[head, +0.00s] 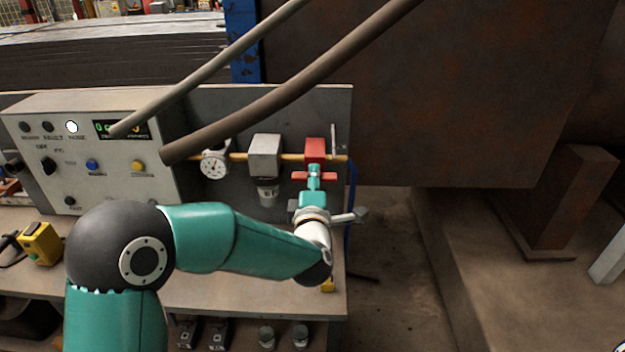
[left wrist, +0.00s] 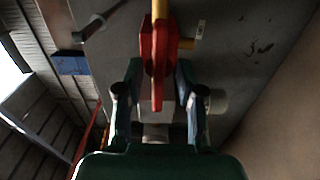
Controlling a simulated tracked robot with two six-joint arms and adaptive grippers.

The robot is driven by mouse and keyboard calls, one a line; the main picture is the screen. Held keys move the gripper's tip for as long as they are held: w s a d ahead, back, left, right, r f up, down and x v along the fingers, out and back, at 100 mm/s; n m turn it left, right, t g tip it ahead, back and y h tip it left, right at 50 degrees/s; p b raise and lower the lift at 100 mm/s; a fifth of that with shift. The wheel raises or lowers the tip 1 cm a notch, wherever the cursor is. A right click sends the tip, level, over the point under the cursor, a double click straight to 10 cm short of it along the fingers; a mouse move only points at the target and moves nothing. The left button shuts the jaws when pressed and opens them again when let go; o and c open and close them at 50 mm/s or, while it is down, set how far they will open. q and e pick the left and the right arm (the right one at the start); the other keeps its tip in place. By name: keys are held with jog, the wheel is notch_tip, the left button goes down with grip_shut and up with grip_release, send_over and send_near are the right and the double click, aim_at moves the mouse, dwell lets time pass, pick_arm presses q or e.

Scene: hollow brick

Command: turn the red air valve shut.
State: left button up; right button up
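The red air valve (head: 315,150) sits on the yellow pipe on the grey back panel, with its red handle (head: 314,176) across its front. In the left wrist view the red valve (left wrist: 158,48) is ahead, its handle seen nearly edge-on. My left gripper (head: 314,183) is right in front of the handle. In the left wrist view the left gripper's fingers (left wrist: 159,80) are apart, one on each side of the handle; I cannot tell whether they touch it. The gripper hides part of the handle in the head view. My right gripper is in neither view.
A round gauge (head: 214,164) and a grey regulator (head: 265,155) are on the same pipe, left of the valve. A control box (head: 110,170) stands farther left. Two brown hoses (head: 290,85) cross above the panel. A blue hose (head: 351,205) hangs at the right edge.

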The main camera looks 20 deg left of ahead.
pick_arm(q)
grip_shut()
jog(key=m+b, duration=0.1)
jog(key=m, duration=0.5)
jog(key=m+b, duration=0.1)
jog(key=m, duration=0.5)
jog(key=m+b, duration=0.1)
jog(key=m, duration=0.5)
jog(key=shift+d+f, duration=0.1)
jog(key=shift+f, duration=0.25)
dwell(0.5)
